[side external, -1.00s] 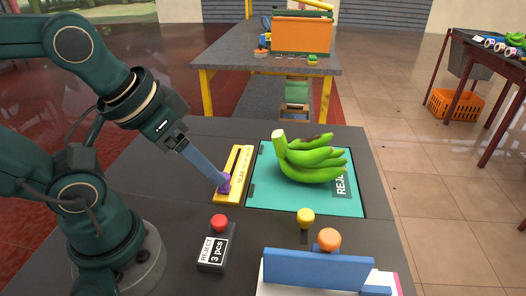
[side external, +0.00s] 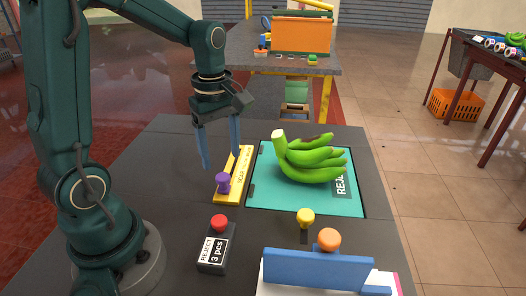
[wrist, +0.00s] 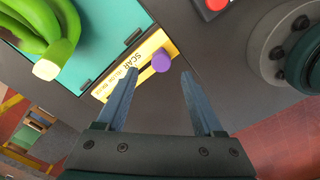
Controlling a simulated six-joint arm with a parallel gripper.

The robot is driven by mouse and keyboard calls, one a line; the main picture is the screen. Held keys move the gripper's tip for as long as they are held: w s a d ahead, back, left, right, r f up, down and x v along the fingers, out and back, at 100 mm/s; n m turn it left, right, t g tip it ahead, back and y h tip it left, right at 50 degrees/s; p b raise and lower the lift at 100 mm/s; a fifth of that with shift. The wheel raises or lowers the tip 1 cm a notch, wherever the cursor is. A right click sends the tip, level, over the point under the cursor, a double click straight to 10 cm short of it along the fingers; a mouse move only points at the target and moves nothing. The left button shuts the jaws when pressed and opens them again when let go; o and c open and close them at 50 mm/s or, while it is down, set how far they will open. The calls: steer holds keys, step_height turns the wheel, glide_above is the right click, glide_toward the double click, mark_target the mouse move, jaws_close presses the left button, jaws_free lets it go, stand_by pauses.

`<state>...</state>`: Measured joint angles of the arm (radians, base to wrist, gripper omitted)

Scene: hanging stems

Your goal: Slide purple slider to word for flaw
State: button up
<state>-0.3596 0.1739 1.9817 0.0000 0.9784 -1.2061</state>
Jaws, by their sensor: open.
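The purple slider (side external: 223,183) is a round knob near the front end of a yellow slotted plate (side external: 236,178) on the dark table. In the wrist view the purple slider (wrist: 162,61) shows near the right end of the yellow plate (wrist: 128,70). The word SCAR is readable on the plate there; smaller print beside it is not clear. My gripper (side external: 222,161) is open and empty, its fingers pointing down above the plate. In the wrist view my gripper (wrist: 160,74) has its fingers apart, with the knob showing between and just beyond the tips.
Green bananas (side external: 312,158) lie on a teal panel (side external: 270,200) right of the plate. A box with a red button (side external: 219,222) stands in front. A yellow knob (side external: 306,217), an orange knob (side external: 329,239) and a blue bar (side external: 318,270) are at front right.

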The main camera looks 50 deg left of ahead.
mark_target(223, 176)
steer(key=shift+s+f, duration=0.1)
steer(key=shift+f, duration=2.55)
jaws_close()
steer(key=shift+a+r, duration=0.1)
